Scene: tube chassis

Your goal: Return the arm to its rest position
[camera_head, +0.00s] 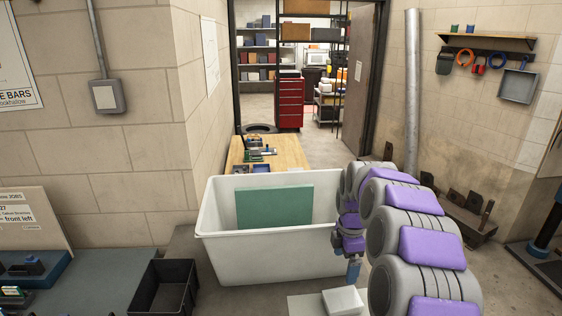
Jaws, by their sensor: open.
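My arm (412,235), grey with purple pads, rises from the lower right and bends over at its top. My gripper (353,270) hangs downward beside the right end of a white bin (270,255). It is small in the picture, and I see nothing held in it. A flat green panel (274,208) stands inside the bin, against its far side. A small white block (343,301) lies on a pale surface below my gripper.
A black crate (163,288) stands on the grey bench at left. A wooden table (285,152) with small parts is behind the bin. A grey post (411,95) and wall shelf (487,42) are at right. A doorway opens onto shelving and a red cabinet (290,101).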

